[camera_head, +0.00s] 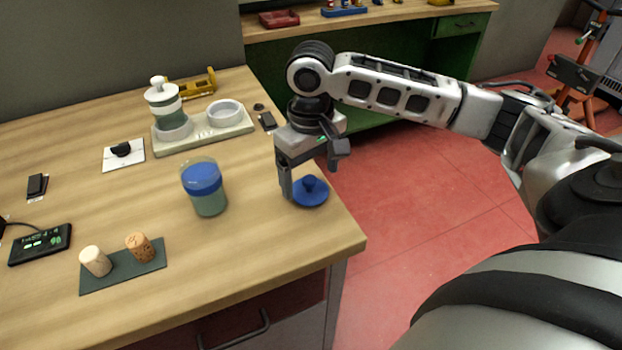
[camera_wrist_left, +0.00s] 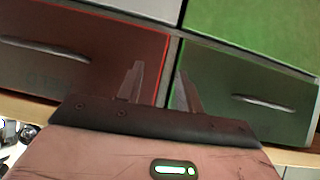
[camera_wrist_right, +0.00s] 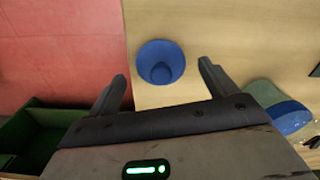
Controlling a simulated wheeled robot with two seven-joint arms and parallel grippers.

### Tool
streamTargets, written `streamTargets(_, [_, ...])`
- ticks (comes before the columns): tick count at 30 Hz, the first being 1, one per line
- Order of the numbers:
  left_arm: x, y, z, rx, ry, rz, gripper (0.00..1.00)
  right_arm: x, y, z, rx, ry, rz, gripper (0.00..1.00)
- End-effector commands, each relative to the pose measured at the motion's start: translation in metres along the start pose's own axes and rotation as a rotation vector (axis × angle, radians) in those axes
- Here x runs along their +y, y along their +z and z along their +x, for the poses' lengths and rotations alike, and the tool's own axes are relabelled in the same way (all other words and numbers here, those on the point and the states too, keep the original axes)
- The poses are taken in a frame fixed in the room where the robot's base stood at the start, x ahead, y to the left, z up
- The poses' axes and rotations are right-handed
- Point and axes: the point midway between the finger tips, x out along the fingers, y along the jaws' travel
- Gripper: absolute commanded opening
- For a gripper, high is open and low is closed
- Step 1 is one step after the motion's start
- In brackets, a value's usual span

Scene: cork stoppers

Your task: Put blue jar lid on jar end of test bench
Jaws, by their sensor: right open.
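The blue jar lid (camera_head: 310,191) lies flat near the right edge of the wooden table, knob up. My right gripper (camera_head: 309,179) is open above it, pointing down, with nothing held. In the right wrist view the lid (camera_wrist_right: 161,62) shows between and beyond the open fingers. The cream test bench (camera_head: 205,137) stands farther back with a white-lidded jar (camera_head: 163,103) on its left end and a pale round cup (camera_head: 226,111) on its right end. My left gripper (camera_wrist_left: 160,66) is open and empty, facing drawer fronts; it is outside the head view.
A translucent jar with a blue band (camera_head: 205,188) stands left of the lid. Two corks (camera_head: 138,246) stand on a dark mat (camera_head: 152,265) at the front. A yellow holder (camera_head: 199,88) is behind the bench. A small black device (camera_head: 40,244) lies at left.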

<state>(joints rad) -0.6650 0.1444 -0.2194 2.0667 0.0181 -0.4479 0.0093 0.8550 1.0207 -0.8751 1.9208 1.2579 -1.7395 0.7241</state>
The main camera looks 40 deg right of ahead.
Motion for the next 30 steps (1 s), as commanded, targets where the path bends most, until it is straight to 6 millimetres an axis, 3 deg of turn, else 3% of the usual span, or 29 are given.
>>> streamTargets(6, [-0.001,-0.004,-0.003,-0.001,-0.002,0.003,0.36,0.0,-0.001,-0.052,0.006,-0.001,-0.002,0.85])
streamTargets(12, [-0.001,-0.001,-0.003,-0.01,-0.004,0.005,0.36,-0.001,-0.001,-0.085,0.003,-0.002,-0.001,0.85])
streamTargets(18, [-0.002,-0.002,-0.003,-0.008,-0.005,0.006,0.36,0.0,0.0,-0.097,0.001,-0.001,0.0,0.85])
streamTargets(30, [-0.003,-0.002,-0.003,-0.007,-0.006,0.01,0.36,0.0,0.0,-0.097,0.0,-0.001,0.0,0.85])
